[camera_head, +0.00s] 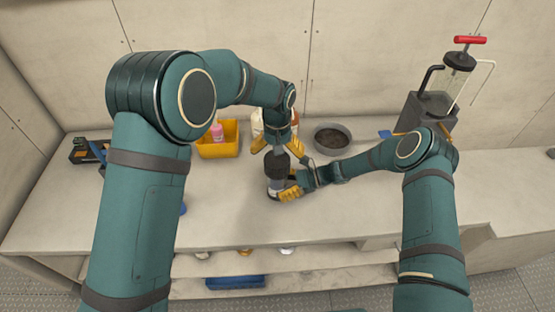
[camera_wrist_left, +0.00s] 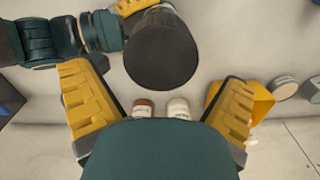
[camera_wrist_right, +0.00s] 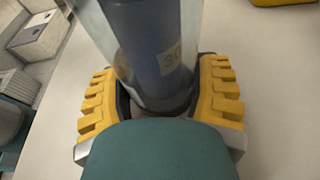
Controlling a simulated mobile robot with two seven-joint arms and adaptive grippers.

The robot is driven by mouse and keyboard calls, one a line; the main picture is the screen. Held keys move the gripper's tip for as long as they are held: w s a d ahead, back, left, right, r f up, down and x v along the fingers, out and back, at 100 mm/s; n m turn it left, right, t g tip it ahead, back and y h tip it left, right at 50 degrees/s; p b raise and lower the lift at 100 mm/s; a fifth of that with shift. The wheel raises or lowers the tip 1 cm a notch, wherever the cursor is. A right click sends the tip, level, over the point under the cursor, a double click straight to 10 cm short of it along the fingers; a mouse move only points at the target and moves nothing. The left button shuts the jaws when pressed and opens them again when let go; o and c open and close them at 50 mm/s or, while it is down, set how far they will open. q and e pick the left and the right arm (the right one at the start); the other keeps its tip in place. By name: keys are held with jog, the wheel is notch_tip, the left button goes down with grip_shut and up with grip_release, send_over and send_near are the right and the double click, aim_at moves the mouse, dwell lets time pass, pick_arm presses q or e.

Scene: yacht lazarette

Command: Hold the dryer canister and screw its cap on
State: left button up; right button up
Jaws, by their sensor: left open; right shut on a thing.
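The dryer canister (camera_head: 275,184) stands upright on the bench in the head view. In the right wrist view it is a clear cylinder (camera_wrist_right: 155,40) with a blue-grey inside and a small label. My right gripper (camera_head: 291,188) is shut around its lower part from the right. The dark cap (camera_head: 277,163) is on top of the canister; I cannot tell how far it is threaded. In the left wrist view the cap (camera_wrist_left: 160,50) is a round dark disc. My left gripper (camera_head: 277,150) points down above the cap, open, with its fingers spread wide and apart from it.
A yellow bin (camera_head: 228,149) with a pink bottle (camera_head: 217,132) stands behind left. A grey bowl (camera_head: 332,148) is behind right. A pump with a red handle (camera_head: 470,40) stands far right. A blue tray (camera_head: 235,282) lies on the lower shelf. The front bench is mostly clear.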

pick_arm(q)
notch_tip(320, 180, up, 8)
dwell(0.4)
pick_arm(e)
jog(key=o, duration=1.4)
jog(key=shift+c, duration=0.2)
